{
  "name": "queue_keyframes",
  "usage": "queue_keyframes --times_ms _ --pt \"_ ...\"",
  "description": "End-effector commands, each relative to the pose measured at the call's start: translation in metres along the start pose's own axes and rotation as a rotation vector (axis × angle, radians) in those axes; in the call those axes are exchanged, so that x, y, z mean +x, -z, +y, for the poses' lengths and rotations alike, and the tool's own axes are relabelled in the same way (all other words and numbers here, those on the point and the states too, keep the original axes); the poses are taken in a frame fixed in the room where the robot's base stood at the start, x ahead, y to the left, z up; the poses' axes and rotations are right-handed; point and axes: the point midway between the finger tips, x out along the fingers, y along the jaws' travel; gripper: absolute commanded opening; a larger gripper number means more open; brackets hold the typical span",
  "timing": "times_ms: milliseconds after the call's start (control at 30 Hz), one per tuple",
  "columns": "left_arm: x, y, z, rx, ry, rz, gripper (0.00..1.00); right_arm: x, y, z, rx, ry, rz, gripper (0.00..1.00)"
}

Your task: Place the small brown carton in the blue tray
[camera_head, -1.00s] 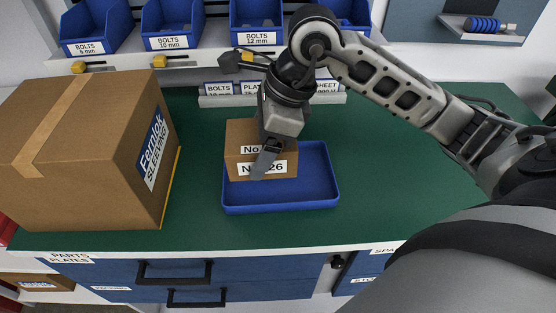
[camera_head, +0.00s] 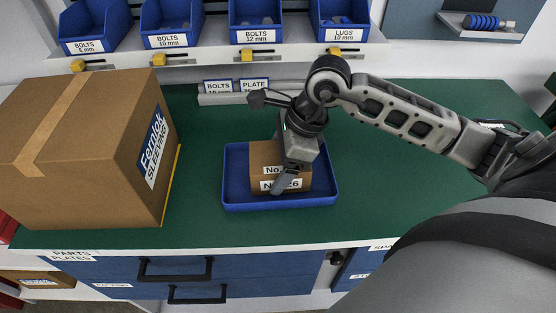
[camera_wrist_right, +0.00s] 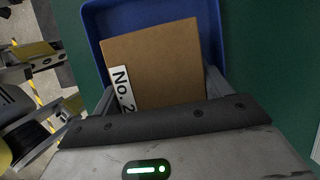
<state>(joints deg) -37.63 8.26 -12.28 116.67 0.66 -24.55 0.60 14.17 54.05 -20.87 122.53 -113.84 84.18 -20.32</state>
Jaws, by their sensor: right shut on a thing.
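The small brown carton (camera_head: 262,157) with white "No. 26" labels is inside the outline of the blue tray (camera_head: 236,188) on the green bench. Whether its underside touches the tray floor is hidden. My right gripper (camera_head: 285,178) is shut on the carton from above, one finger showing across its labelled front. In the right wrist view the carton (camera_wrist_right: 155,65) sits between the two fingers (camera_wrist_right: 158,92), with the blue tray's rim (camera_wrist_right: 92,35) around it. My left gripper is not in view.
A large brown box (camera_head: 75,150) labelled "Ferrlok Sleeving" stands on the left of the bench. Blue bolt bins (camera_head: 172,25) line the shelf behind. A low label rack (camera_head: 228,98) is at the back. The green bench top (camera_head: 420,190) is clear right of the tray.

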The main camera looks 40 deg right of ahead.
Motion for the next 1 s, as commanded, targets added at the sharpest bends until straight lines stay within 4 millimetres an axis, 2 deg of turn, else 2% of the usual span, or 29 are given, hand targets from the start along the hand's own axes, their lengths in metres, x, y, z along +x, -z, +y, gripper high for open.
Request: queue_keyframes --times_ms 33,100,367,500,1000 --pt "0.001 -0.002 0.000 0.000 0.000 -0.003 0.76 0.001 0.000 0.000 0.000 0.000 0.000 0.85" --pt "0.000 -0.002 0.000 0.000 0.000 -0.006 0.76 0.001 0.000 0.000 0.000 0.000 0.000 0.99" --pt "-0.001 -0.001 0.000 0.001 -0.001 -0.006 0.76 0.000 0.000 0.000 0.000 0.000 0.000 0.99" --pt "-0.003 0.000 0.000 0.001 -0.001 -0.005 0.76 -0.008 -0.001 -0.001 0.000 0.003 0.000 0.99" --pt "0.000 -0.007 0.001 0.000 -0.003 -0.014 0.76 -0.105 0.000 -0.001 0.000 0.004 0.001 0.99"
